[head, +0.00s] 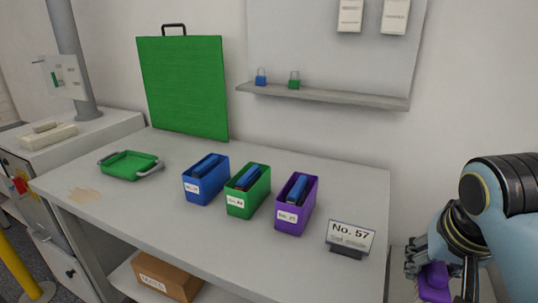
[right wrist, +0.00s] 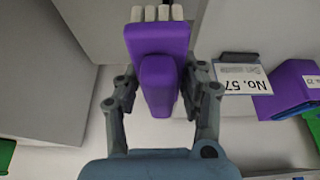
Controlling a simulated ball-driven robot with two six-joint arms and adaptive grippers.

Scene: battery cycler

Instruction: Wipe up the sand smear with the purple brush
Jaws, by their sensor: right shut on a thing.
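The sand smear (head: 84,195) is a pale tan patch on the left end of the grey table (head: 290,230), near its front edge. My right gripper (head: 432,277) is at the lower right, beyond the table's right end. It is shut on the purple brush (head: 436,283), far from the smear. In the right wrist view the purple brush (right wrist: 158,72) sits between the two fingers, with its pale bristles (right wrist: 157,13) pointing to the top of the picture. My left gripper is in neither view.
A green tray (head: 130,166) stands just behind the smear. Blue (head: 206,183), green (head: 248,196) and purple (head: 296,212) bins hold batteries mid-table. A "No. 57" sign (head: 350,238) stands at the right end. A green panel (head: 184,85) leans on the wall.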

